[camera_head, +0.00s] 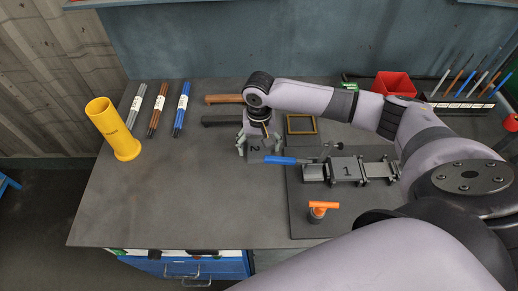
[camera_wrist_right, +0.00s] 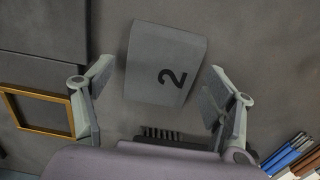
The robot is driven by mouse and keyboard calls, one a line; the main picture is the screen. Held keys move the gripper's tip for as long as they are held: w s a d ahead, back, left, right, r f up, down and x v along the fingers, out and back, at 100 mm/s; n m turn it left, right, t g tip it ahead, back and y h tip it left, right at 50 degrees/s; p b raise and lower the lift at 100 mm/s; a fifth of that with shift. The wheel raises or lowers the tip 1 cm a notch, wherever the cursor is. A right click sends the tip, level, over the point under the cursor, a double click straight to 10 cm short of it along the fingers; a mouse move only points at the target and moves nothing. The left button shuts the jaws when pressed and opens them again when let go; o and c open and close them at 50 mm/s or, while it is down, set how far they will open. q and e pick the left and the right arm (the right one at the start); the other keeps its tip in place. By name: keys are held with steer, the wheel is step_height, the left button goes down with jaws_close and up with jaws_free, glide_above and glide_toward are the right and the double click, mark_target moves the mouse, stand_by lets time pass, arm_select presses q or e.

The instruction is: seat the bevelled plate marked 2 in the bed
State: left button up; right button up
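The bevelled grey plate marked 2 (camera_head: 257,155) lies on the bench, left of the dark base board. In the wrist view the plate (camera_wrist_right: 150,65) sits between the spread fingers, with a gap on each side. My right gripper (camera_wrist_right: 158,80) is open around it; in the head view this gripper (camera_head: 255,143) comes down over the plate and partly hides it. A metal fixture, which seems to be the bed (camera_head: 318,172), stands on the board and holds a plate marked 1 (camera_head: 347,171). My left gripper is not in view.
A blue handle (camera_head: 285,160) reaches left from the fixture, close to plate 2. An orange-topped part (camera_head: 322,207) stands on the board (camera_head: 305,222). A yellow frame (camera_head: 301,125) and dark brush (camera_head: 220,121) lie behind. A yellow tube (camera_head: 113,130) stands left; the front-left bench is clear.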

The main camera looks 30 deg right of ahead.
steer(key=shift+r, duration=0.1)
jaws_close()
stand_by(0.8)
